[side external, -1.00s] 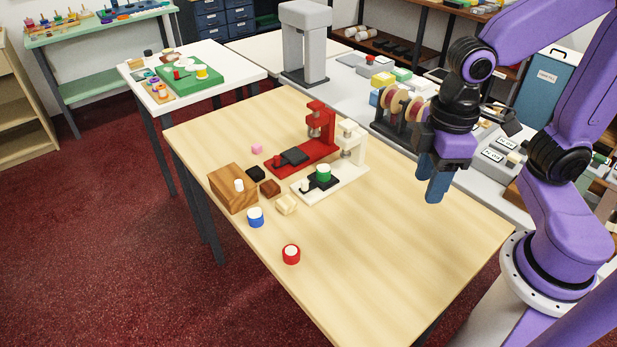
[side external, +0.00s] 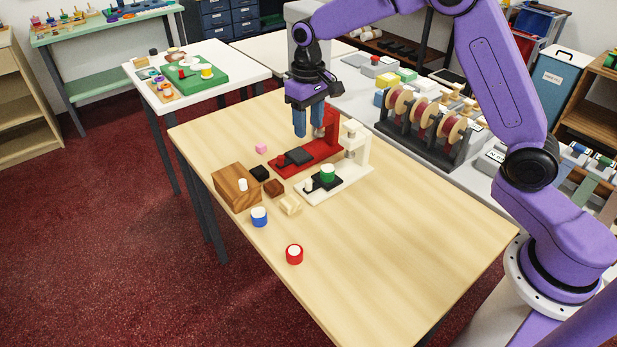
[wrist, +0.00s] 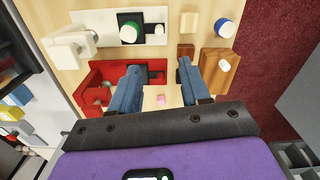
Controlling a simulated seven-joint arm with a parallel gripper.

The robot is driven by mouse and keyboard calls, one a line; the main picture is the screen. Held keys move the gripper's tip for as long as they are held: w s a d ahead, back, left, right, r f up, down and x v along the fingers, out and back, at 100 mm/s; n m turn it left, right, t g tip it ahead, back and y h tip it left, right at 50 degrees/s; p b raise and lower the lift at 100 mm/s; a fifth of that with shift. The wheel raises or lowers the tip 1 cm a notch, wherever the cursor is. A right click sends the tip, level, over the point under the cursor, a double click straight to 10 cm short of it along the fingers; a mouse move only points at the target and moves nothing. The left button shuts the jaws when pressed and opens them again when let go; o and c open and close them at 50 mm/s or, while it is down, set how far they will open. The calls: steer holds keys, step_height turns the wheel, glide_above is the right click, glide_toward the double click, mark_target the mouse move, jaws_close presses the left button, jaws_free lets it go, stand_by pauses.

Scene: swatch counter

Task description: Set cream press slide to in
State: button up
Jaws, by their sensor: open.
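The cream press (side external: 349,183) stands on the wooden table. Its dark slide (side external: 312,184) lies on the cream base with a green, white-topped piece (side external: 327,173) and a small cream knob on it. In the wrist view the cream press base (wrist: 104,40) and green piece (wrist: 131,32) show at the top. My gripper (side external: 308,135) is open and empty, above the table by the red press (side external: 316,153), behind the cream press. In the wrist view its blue fingers (wrist: 157,77) are apart, one overlapping the view of the red press.
A wooden block with a white knob (side external: 233,184), black and brown cubes, a cream block (side external: 290,205), a blue piece (side external: 259,217), a red piece (side external: 294,254) and a pink cube (side external: 261,148) stand around. The table's right front is clear.

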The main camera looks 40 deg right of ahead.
mark_target(309, 181)
step_height(309, 181, down, 18)
steer(key=shift+w+d+r, duration=0.1)
steer(key=shift+r, duration=0.15)
stand_by(0.4)
